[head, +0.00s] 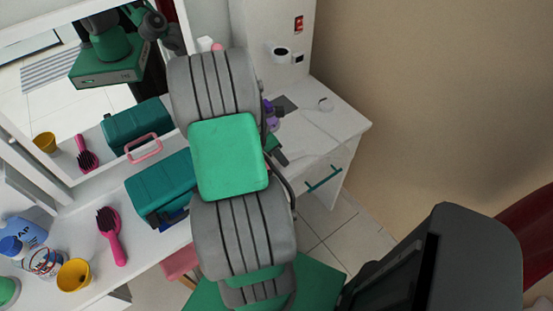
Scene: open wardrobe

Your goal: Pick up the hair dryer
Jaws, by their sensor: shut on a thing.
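A small purple thing, which looks like the hair dryer (269,111), shows just right of my arm over the white countertop. Most of it is hidden behind my arm. My gripper (274,138) is largely hidden behind the same arm links; only dark grey and green parts of it show just below the purple thing. It is shut on the purple thing. I cannot tell how far the hair dryer is above the countertop.
A teal case (160,187) with a pink handle, a pink hairbrush (111,237), a yellow cup (74,276) and bottles (24,230) stand left of my arm. A mirror (60,110) is behind them. The right countertop (335,122) is mostly clear, above a teal-handled drawer (325,178).

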